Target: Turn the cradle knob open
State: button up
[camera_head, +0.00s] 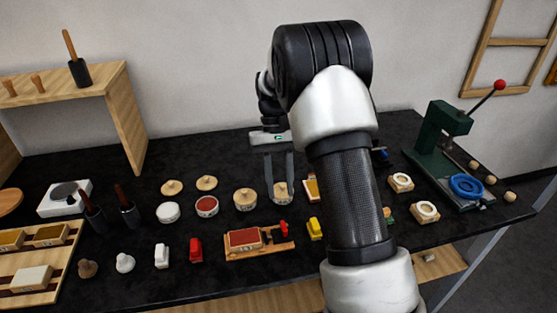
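A wooden cradle (259,250) lies near the front middle of the black table. It bears a block with a dark red top (244,238) and, at its right end, a black part with a small red piece (283,225) that looks like the knob. My gripper (281,200) points down behind the cradle's right end, with its two fingers apart. A round pale wooden piece (282,190) shows between the fingers; I cannot tell whether they touch it. The red piece stands clear in front of the fingertips in the picture.
Round lidded pieces (245,198) stand left of my gripper. A yellow piece (314,228) is right of the cradle, a red one (195,250) left of it. My arm hides part of the table. A green press (440,145) stands at right.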

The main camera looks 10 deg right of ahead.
jog(key=v, duration=0.7)
jog(key=shift+w, duration=0.1)
jog(key=s+r+t+p, duration=0.3)
jog(key=s+r+t, duration=0.2)
jog(key=s+r, duration=0.8)
jog(key=s+r+t+p, duration=0.1)
jog(key=s+t, duration=0.1)
jog(key=s, duration=0.4)
jog(key=s+r+t+p, duration=0.1)
jog(key=s+r+t, duration=0.1)
jog(key=s, duration=0.5)
jog(key=shift+r+t+p, duration=0.3)
jog(key=shift+t, duration=0.2)
